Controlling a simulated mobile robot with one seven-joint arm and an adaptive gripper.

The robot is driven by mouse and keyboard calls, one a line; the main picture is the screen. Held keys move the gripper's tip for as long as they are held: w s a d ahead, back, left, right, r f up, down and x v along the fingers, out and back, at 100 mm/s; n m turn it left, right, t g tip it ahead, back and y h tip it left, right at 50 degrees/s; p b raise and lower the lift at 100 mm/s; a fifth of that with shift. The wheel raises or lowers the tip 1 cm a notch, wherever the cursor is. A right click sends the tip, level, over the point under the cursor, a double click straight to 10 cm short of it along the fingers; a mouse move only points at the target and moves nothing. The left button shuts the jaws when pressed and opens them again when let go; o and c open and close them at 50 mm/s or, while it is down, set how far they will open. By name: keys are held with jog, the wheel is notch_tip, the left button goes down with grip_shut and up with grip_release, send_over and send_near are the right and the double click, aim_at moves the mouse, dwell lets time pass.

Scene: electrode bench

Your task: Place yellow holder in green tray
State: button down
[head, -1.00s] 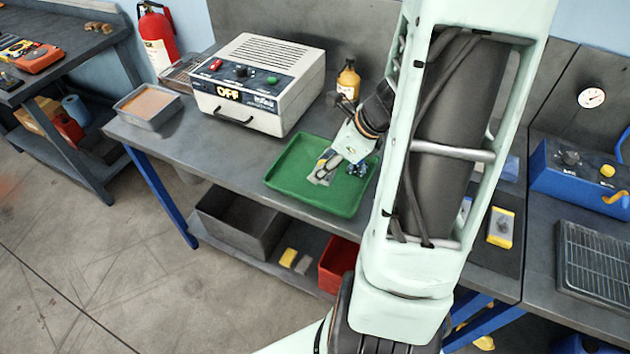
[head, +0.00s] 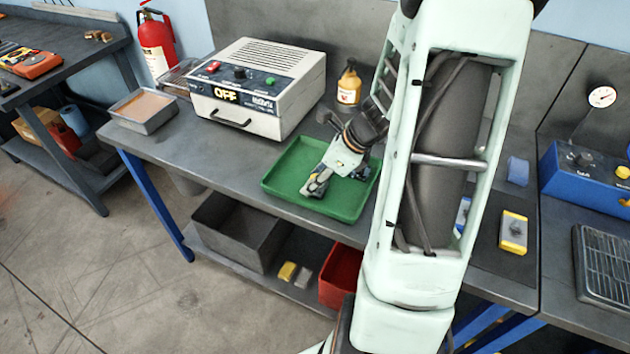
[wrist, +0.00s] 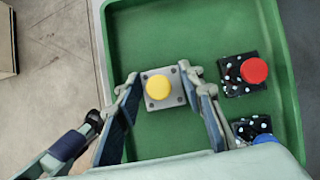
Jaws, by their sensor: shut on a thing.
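The yellow holder (wrist: 160,88), a small grey plate with a round yellow knob and dark corner holes, is between the fingers of my gripper (wrist: 163,82). My gripper is shut on it, with one finger on each side. In the head view my gripper (head: 314,188) points down over the left-middle part of the green tray (head: 283,190). The green tray (wrist: 150,35) fills most of the wrist view, with the holder inside its rim. I cannot tell whether the plate touches the tray floor.
A black holder with a red knob (wrist: 254,71) and one with a blue knob (wrist: 263,138) lie in the tray, right of my gripper. A white power unit (head: 258,90) and an amber bottle (head: 349,85) stand behind. Bare tray floor lies beyond the holder.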

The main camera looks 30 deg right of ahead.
jog(key=shift+f, duration=0.2)
jog(key=c, duration=1.3)
grip_release()
jog(key=shift+o, duration=0.2)
jog(key=shift+r, duration=0.15)
jog(key=shift+d+r, duration=0.1)
jog(key=shift+r, duration=0.2)
jog(key=p+v, duration=0.1)
jog(key=v, duration=1)
jog(key=shift+s+r, duration=0.2)
jog(key=shift+s, duration=0.05)
